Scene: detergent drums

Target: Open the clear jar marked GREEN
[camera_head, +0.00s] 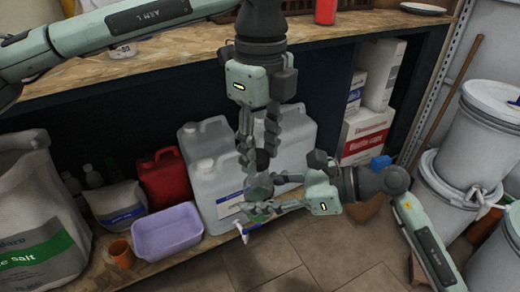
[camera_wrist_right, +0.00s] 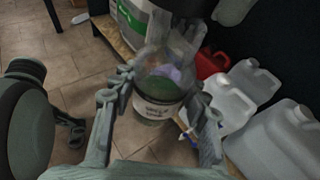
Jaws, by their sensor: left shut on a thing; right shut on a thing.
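The clear jar (camera_head: 258,191) with green contents is held off the floor, in front of the shelf's lower board. In the right wrist view the jar (camera_wrist_right: 152,108) has a pale label with dark print too blurred to read fully. My right gripper (camera_head: 262,207) comes from the right and is shut around the jar's body. My left gripper (camera_head: 258,158) points down from above and is shut on the jar's top, where a dark round part (camera_head: 262,159) shows between its fingers. The fingers hide most of the lid, and I cannot tell whether it is apart from the jar.
Large grey-white jugs (camera_head: 210,180) stand close behind the jar. A lilac tub (camera_head: 168,232), a red can (camera_head: 163,178) and an orange cup (camera_head: 121,253) are to the left. White drums (camera_head: 478,140) stand at the right. The tiled floor (camera_head: 310,255) in front is clear.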

